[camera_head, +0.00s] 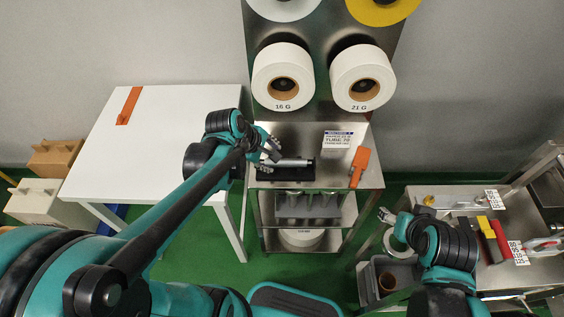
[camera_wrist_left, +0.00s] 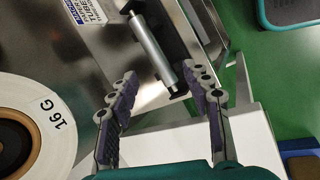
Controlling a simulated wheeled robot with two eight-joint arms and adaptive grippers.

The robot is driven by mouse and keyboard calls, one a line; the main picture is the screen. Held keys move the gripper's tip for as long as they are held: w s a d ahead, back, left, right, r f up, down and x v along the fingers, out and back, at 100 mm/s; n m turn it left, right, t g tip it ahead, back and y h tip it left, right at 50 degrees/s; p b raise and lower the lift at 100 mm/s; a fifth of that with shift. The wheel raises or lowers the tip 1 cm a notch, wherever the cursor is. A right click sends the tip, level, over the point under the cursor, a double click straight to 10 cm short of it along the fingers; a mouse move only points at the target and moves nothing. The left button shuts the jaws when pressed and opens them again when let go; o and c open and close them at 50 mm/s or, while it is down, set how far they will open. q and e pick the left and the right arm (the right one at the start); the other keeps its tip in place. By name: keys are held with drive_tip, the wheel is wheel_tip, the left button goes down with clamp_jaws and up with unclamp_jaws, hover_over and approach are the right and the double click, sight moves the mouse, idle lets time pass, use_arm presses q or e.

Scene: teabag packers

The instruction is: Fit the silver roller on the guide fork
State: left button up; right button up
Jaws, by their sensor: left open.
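The silver roller (camera_head: 292,162) is a short metal cylinder lying along a black holder (camera_head: 286,175) on the steel stand. It also shows in the left wrist view (camera_wrist_left: 153,48), with its near end by my fingers. My left gripper (camera_head: 271,156) is at the roller's left end; in the left wrist view (camera_wrist_left: 162,78) its fingers are spread, with the roller's end between and just beyond the tips, not clasped. My right gripper (camera_head: 385,218) is over the left edge of the right bench; its finger opening is unclear. I cannot make out the guide fork for certain.
White reels (camera_head: 283,66) hang on the panel behind. A white table (camera_head: 165,140) is at left. The right steel bench (camera_head: 490,270) holds several coloured items.

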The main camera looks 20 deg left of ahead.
sight(283, 162)
use_arm(q)
drive_tip(key=w+n, duration=0.1)
drive_tip(key=f+n, duration=0.1)
drive_tip(key=w+f+n, duration=0.1)
drive_tip(key=shift+w+a+f+n+h, duration=0.2)
drive_tip(key=shift+w+n+h, duration=0.1)
drive_tip(key=shift+n+h, duration=0.1)
drive_tip(key=b+x, duration=0.1)
drive_tip(key=x, duration=0.1)
drive_tip(key=shift+d+f, duration=0.1)
drive_tip(key=shift+f, duration=0.3)
use_arm(e)
drive_tip(key=shift+f, duration=0.65)
use_arm(q)
drive_tip(key=b+x, duration=0.2)
drive_tip(key=x, duration=0.3)
drive_tip(key=shift+d+b, duration=0.15)
drive_tip(key=shift+b, duration=0.25)
use_arm(e)
wheel_tip(283, 162, down, 2)
drive_tip(key=shift+f, duration=0.25)
use_arm(q)
drive_tip(key=shift+r, duration=0.15)
use_arm(e)
drive_tip(key=shift+r, duration=0.1)
use_arm(q)
clamp_jaws()
